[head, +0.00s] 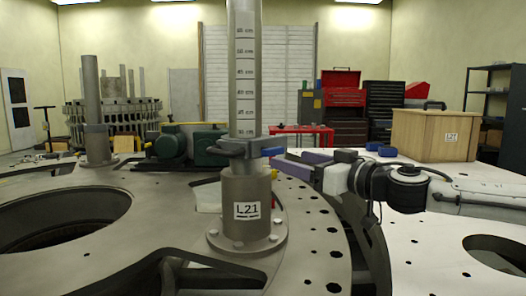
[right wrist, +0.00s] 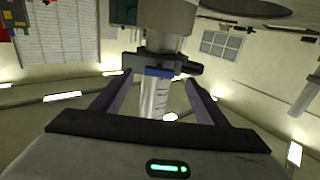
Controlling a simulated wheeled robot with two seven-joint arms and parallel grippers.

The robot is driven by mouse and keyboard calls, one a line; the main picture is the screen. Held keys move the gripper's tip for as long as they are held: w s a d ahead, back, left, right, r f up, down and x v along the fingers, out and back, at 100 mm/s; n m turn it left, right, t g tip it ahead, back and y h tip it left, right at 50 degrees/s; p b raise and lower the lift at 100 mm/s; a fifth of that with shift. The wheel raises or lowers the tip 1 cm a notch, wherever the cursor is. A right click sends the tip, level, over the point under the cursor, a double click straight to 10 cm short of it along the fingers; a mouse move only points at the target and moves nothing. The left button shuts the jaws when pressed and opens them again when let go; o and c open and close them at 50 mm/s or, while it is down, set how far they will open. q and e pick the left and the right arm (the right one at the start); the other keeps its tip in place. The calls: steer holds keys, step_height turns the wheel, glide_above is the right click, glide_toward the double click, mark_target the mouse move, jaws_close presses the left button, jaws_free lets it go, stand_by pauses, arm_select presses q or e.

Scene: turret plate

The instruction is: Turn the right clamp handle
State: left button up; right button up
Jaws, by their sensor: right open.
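The clamp (head: 236,147) is a dark grey collar around the upright graduated post (head: 244,80), just above the L21 base (head: 247,205). My left gripper is not in view.
A large round plate with holes (head: 310,235) surrounds the post. A second post (head: 93,110) and a green motor (head: 185,146) stand behind left. A wooden crate (head: 420,136) stands at the right.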

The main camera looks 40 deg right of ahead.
mark_target(275, 154)
steer(key=w+p, duration=0.1)
steer(key=w, duration=0.1)
steer(key=shift+w+r+p, duration=0.2)
steer(key=shift+w+p, duration=0.15)
steer(key=shift+w, duration=0.05)
steer(key=w+p, duration=0.2)
steer(key=w, duration=0.2)
steer(key=shift+w+d+f+p, duration=0.1)
steer(key=shift+w+p, duration=0.25)
steer(key=shift+w, duration=0.05)
steer(key=shift+w+f, duration=0.15)
steer(key=shift+w, duration=0.35)
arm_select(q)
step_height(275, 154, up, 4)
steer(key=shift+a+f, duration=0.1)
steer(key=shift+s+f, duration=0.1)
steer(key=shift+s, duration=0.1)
arm_select(e)
steer(key=c, duration=1.1)
